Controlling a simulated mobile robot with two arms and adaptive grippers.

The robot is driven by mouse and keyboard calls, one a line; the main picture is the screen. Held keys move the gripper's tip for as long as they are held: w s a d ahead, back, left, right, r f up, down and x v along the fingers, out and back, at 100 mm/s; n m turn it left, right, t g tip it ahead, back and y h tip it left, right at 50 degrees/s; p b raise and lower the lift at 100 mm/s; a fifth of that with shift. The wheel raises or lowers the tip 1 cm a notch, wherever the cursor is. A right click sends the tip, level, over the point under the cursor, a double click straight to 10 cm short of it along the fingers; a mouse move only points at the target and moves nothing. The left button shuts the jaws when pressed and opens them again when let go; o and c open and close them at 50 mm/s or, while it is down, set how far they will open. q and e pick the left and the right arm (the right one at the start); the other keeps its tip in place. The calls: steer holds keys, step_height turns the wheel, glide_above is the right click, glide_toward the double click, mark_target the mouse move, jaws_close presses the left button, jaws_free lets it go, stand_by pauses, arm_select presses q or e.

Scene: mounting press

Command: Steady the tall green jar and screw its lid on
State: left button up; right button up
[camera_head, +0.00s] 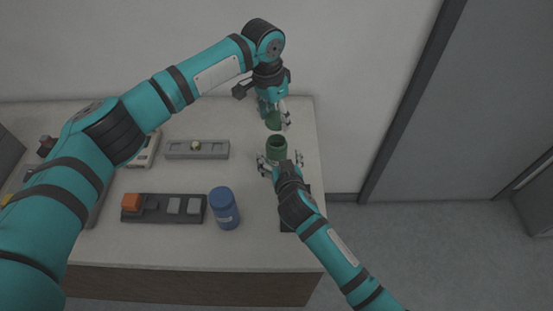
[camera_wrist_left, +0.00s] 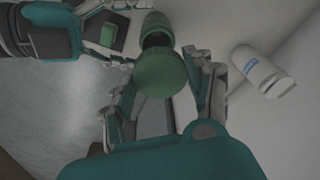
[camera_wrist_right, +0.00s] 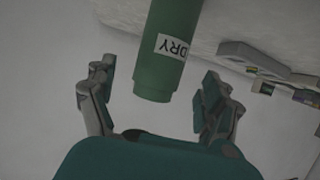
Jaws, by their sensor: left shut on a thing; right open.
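The tall green jar (camera_head: 277,151) is near the table's right edge, its dark open mouth facing up. The right wrist view shows its side (camera_wrist_right: 160,75) with a white label reading "DRY". My left gripper (camera_head: 275,113) is shut on the round green lid (camera_head: 273,122). In the left wrist view the lid (camera_wrist_left: 162,74) partly covers the jar (camera_wrist_left: 156,22) behind it; lid and jar look apart. My right gripper (camera_head: 281,161) is open with its fingers on either side of the jar. In the right wrist view gaps show between fingers and jar.
A blue jar (camera_head: 224,209) stands at the table's front, beside a dark block (camera_head: 160,209) with orange and grey parts. A grey tray (camera_head: 180,150) lies further back. A white bottle (camera_wrist_left: 262,70) shows in the left wrist view. The wall is behind the table.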

steer(key=shift+x, duration=2.25)
jaws_close()
arm_select(q)
glide_above(276, 137)
steer(key=s, duration=0.3)
steer(key=shift+w+f, duration=0.15)
steer(key=shift+f, duration=1.1)
steer(key=shift+w+f, duration=0.1)
steer(key=shift+f, duration=1.15)
steer(key=shift+f, duration=0.1)
steer(key=shift+f, duration=0.75)
steer(key=shift+f, duration=0.6)
